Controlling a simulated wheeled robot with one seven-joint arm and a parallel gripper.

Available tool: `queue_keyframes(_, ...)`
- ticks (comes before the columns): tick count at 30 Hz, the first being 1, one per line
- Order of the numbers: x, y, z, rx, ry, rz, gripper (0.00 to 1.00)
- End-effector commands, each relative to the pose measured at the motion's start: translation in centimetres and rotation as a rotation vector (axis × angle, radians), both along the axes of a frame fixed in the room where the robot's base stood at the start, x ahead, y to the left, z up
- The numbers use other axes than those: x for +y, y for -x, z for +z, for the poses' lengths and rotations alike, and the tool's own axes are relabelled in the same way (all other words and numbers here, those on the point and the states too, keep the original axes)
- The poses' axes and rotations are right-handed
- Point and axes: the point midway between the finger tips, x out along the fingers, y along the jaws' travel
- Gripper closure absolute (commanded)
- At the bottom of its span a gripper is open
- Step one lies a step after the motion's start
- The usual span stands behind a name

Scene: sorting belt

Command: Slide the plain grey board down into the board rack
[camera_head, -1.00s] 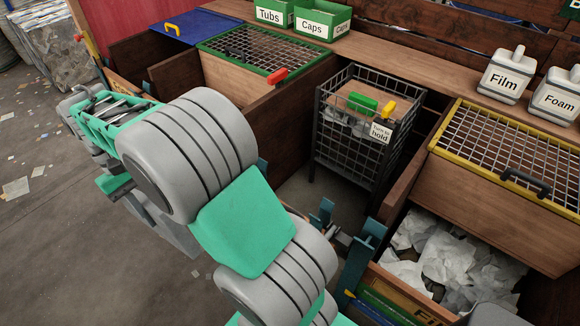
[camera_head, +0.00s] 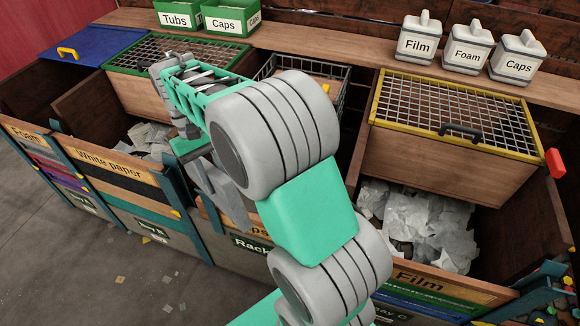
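My arm reaches across the middle of the head view, and its large grey joint covers much of my gripper (camera_head: 190,148). The fingertips are not clearly visible. A flat, angular grey piece (camera_head: 218,194) hangs below the wrist, over the bays. I cannot tell whether it is the plain grey board or part of my gripper. A bay front with a dark label starting "Rack" (camera_head: 250,243) is partly hidden behind my arm. No board rack can be made out clearly.
A wire basket (camera_head: 335,85) is partly behind my arm. The White paper bay (camera_head: 110,165) is at the left. Film, Foam and Caps containers stand on the back shelf.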

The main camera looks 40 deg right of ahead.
Motion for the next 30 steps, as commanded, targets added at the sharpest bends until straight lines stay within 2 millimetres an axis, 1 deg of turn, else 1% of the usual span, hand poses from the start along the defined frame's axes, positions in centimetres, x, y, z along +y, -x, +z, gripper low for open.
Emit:
queue_keyframes(4,-1.0,-0.2,-0.3,-0.027,0.002,0.023,1.0)
queue_keyframes(8,-2.6,-0.4,-1.2,-0.063,0.0,0.063,1.0)
queue_keyframes(14,-6.3,-0.7,-3.1,-0.153,-0.012,0.173,1.0)
queue_keyframes(24,-13.9,-0.4,-6.6,-0.346,-0.074,0.421,1.0)
queue_keyframes(27,-15.7,-0.1,-7.3,-0.388,-0.098,0.48,1.0)
queue_keyframes(30,-16.9,0.1,-7.8,-0.42,-0.116,0.524,1.0)
